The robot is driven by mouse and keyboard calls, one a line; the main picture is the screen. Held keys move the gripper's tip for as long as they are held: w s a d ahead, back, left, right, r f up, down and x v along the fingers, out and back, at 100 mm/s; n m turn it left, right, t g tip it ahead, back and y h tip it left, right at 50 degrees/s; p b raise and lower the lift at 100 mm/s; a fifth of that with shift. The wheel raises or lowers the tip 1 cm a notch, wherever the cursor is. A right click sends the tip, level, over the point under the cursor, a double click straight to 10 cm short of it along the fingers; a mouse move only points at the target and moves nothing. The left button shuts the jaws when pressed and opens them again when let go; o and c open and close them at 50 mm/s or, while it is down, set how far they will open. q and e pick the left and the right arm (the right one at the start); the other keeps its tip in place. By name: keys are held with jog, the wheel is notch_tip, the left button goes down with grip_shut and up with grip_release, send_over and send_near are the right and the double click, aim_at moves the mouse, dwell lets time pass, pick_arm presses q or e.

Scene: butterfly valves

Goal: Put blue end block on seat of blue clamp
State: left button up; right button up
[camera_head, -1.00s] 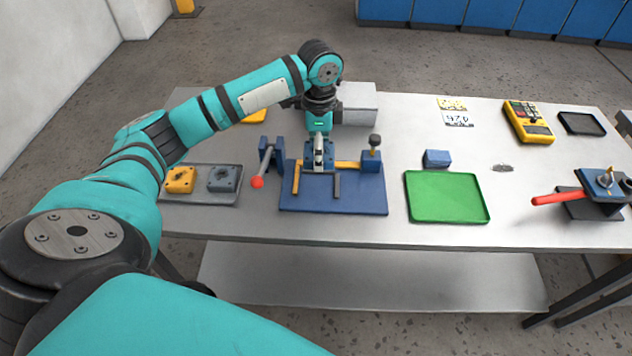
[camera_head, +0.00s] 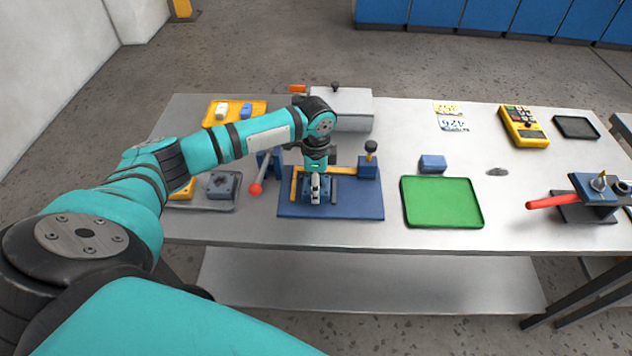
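The blue clamp (camera_head: 355,208) is a flat blue plate on the table, with yellow and grey rails, a red-ball lever at its left and a black-knobbed post at its right. My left gripper (camera_head: 316,188) points down over the middle of the plate. It appears shut on a small blue end block (camera_head: 306,194) with holes in it. The block is between the yellow rail and the grey rail in the picture. The gripper hides part of the block, and I cannot tell whether it touches the plate. My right gripper is not in view.
Left of the clamp is a grey tray (camera_head: 208,205) with a yellow and a grey block. A yellow tray (camera_head: 262,108) and a grey box (camera_head: 355,105) stand behind. Right are a green tray (camera_head: 442,203), a blue block (camera_head: 432,164) and a red-handled fixture (camera_head: 552,201).

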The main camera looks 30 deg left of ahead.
pick_arm(q)
jog(key=o, duration=1.7)
jog(key=shift+f, duration=0.1)
jog(key=shift+c, duration=0.2)
notch_tip(320, 180, up, 12)
jog(key=b, duration=0.1)
jog(key=shift+r, duration=0.2)
